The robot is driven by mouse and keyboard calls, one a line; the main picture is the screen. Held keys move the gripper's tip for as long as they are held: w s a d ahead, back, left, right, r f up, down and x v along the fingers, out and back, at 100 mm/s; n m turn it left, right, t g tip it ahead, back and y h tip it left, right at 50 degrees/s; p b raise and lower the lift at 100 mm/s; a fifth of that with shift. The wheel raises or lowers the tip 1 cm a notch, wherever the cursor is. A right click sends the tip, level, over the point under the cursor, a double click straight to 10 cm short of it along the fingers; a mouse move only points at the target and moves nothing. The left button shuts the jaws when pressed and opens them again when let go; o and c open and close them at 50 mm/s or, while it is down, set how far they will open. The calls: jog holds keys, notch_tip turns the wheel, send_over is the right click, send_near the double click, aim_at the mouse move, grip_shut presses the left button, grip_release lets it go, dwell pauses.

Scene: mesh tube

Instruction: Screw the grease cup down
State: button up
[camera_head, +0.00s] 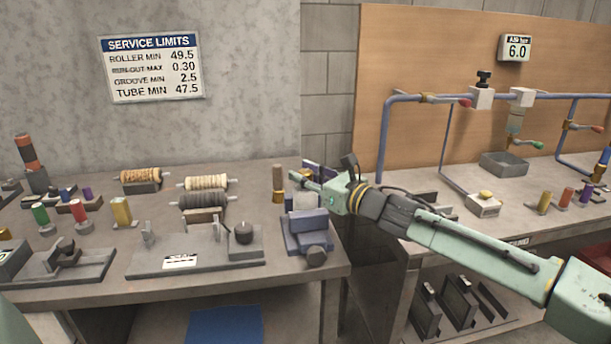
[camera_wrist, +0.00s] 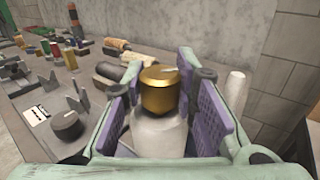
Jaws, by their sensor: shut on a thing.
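The grease cup (camera_wrist: 159,92) is a brass cap with a pale mark on its top. In the wrist view it sits upright on a whitish rounded body (camera_wrist: 158,137), between the purple pads of my gripper (camera_wrist: 163,100). My gripper is shut on the cup, one pad on each side. In the head view my gripper (camera_head: 303,180) is at the right end of the left bench, above a blue-grey fixture (camera_head: 306,222) with a pale block. The arm reaches in from the right, and the cup is mostly hidden there. The thread below the cup is hidden.
The left bench (camera_head: 110,290) holds wound rollers (camera_head: 205,182), a grey plate fixture with a dark knob (camera_head: 243,233), and coloured cylinders. A tan post (camera_head: 278,178) stands just left of my gripper. The right bench carries blue piping (camera_head: 385,135). A wall sign (camera_head: 152,68) lists service limits.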

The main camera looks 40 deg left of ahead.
grip_shut()
